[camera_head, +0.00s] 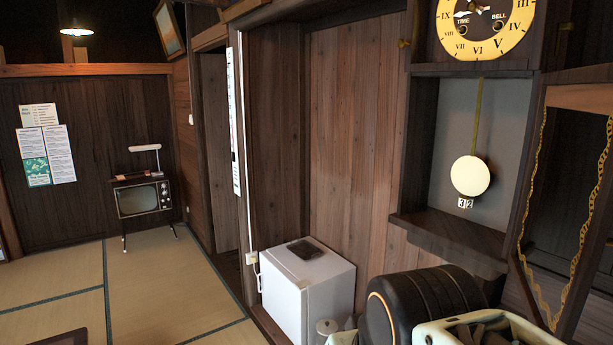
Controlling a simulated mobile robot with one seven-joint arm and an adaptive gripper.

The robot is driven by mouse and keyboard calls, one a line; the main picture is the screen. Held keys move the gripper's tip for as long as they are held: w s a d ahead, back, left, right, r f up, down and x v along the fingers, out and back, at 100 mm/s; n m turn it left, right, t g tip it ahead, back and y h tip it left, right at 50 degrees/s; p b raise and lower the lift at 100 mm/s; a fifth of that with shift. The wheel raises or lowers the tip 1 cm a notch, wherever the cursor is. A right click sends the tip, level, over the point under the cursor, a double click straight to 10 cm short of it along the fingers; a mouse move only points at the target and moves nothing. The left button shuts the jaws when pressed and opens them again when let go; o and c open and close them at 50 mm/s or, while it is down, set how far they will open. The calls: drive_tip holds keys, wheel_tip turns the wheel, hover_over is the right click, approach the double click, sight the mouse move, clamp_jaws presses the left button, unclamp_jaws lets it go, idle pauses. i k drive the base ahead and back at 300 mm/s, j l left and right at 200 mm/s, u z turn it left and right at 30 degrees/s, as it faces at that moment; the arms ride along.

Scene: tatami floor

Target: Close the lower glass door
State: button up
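The lower glass door (578,98) of the wall clock stands open at the right edge of the head view. It has a wooden frame and gold trim along the glass, and its right part runs out of the picture. The pendulum compartment (438,130) to its left is uncovered. A pale round pendulum (470,176) hangs there above a small "32" tag (465,203). The yellow clock dial (488,25) is above, cut off by the top edge. My gripper is not visible. A black rounded part with an orange ring, probably mine, shows at the bottom, below the clock.
A small white fridge (290,277) stands against the wooden wall, left of the black part, with a dark flat item (305,249) on top. An old television (142,197) stands farther back. The tatami floor (160,285) at the left is mostly clear.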

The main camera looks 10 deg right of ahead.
sight(596, 98)
drive_tip(key=k+l+z, duration=0.2)
drive_tip(key=l, duration=0.2)
drive_tip(key=k+l+z, duration=0.2)
drive_tip(key=l, duration=0.2)
drive_tip(key=i+l+u, duration=0.15)
drive_tip(key=l, duration=0.25)
drive_tip(key=k+l+z, duration=0.15)
drive_tip(key=k+l, duration=0.1)
drive_tip(key=l, duration=0.05)
